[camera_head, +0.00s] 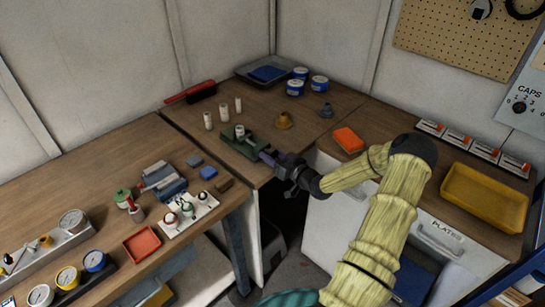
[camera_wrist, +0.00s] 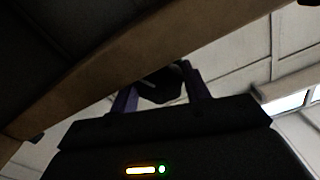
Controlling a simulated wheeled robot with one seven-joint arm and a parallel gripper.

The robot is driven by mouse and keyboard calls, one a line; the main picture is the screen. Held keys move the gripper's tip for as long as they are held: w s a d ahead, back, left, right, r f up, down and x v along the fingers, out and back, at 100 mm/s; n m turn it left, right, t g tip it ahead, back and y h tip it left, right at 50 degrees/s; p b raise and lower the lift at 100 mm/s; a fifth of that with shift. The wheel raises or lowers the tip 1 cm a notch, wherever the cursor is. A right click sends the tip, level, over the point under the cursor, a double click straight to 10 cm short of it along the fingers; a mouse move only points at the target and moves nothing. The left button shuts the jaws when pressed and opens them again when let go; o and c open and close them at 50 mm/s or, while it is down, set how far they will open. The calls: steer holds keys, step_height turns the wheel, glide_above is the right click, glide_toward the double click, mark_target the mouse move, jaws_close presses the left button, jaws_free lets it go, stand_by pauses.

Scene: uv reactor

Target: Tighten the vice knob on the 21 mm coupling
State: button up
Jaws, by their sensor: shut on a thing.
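A small green vice (camera_head: 236,143) sits on the corner of the wooden bench, close to its front edge. A pale coupling (camera_head: 240,131) stands upright at the vice. My gripper (camera_head: 266,157) reaches in low from the right at the vice's front end. In the wrist view, my gripper's two purple fingers (camera_wrist: 158,97) are on either side of a dark rounded piece, the vice knob (camera_wrist: 163,84), and are shut on it. In the head view the knob is hidden by the fingers. The knob's markings and the vice's jaw gap are too small or dark to tell.
Several pale fittings (camera_head: 208,120) and a brass cone (camera_head: 284,121) stand near the vice. The bench edge (camera_wrist: 120,65) crosses the wrist view close above the fingers. A dark gap opens below the arm between benches.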

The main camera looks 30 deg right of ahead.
steer(key=m, duration=0.4)
steer(key=shift+m, duration=0.4)
steer(key=shift+s+f, duration=0.1)
